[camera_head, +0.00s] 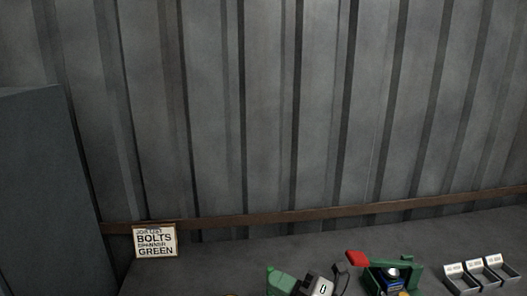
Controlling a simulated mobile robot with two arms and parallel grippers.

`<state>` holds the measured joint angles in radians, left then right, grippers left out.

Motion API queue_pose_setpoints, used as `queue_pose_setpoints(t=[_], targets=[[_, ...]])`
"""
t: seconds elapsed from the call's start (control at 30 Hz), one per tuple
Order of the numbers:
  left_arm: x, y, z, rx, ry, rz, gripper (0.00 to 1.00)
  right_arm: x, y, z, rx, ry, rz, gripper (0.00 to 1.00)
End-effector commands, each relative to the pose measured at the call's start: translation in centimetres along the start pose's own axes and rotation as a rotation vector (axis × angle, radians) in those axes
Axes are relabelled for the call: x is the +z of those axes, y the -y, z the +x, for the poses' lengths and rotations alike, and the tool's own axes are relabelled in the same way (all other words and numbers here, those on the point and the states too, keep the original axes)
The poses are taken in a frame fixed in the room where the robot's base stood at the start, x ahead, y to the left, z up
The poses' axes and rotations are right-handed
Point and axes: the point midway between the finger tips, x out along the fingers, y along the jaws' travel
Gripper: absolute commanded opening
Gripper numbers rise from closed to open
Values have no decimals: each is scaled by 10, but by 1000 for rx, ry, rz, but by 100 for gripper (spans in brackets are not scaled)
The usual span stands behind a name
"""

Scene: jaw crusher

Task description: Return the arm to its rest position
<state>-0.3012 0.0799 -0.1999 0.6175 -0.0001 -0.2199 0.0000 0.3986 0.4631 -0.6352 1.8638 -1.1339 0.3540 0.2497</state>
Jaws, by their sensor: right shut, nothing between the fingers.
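My right gripper (341,270) shows only in part at the bottom edge, right of the middle. Its dark fingers are shut with nothing held, and most of the arm is outside the picture. A small green machine (393,276) with a red part (356,258) at its upper left and a round metal piece on top stands on the table to the right of the gripper. A gap shows between them in the picture. Another green part (281,281) lies left of the gripper, cut off below. My left gripper is not in view.
Several small labelled trays (478,276) stand at the right on the dark grey table (225,262). A dark cabinet (48,190) fills the left edge. A corrugated wall (270,110) stands behind. The table's back strip looks clear.

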Motion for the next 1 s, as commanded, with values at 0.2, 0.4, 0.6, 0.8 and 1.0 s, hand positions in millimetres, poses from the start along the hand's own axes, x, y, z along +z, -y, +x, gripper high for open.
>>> queue_pose_setpoints(t=[0.2, 0.4, 0.6, 0.8, 1.0], targets=[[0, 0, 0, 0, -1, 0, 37, 29, -6, -57, 239, 551, 426, 0], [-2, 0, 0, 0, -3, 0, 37, 31, 46, -148, 224, 1082, 843, 0], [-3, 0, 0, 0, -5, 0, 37, -21, 102, -230, 32, 1492, 1203, 0], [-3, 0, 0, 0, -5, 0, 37, -79, 127, -276, -175, 1710, 1426, 0], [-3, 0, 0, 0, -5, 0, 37, -134, 134, -306, -380, 1844, 1592, 0]])
